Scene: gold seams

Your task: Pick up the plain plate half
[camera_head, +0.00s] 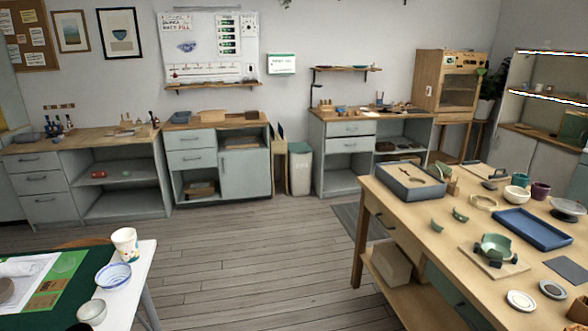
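I cannot make out a plain plate half for certain. On the wooden worktable (448,280) at the right, two small green curved pieces (437,227) lie near the left edge. A green bowl-shaped piece (495,246) sits in a dark-footed holder on a board. A grey round dish (567,208) is at the right. On the left table, a brownish round piece (6,290) is cut off by the picture's left edge, so its full shape is hidden. My gripper is not in view.
A blue tray (532,229) and a grey box (411,181) stand on the worktable. Grey cabinets (232,168) line the wall. Wooden floor (245,255) between the tables is clear.

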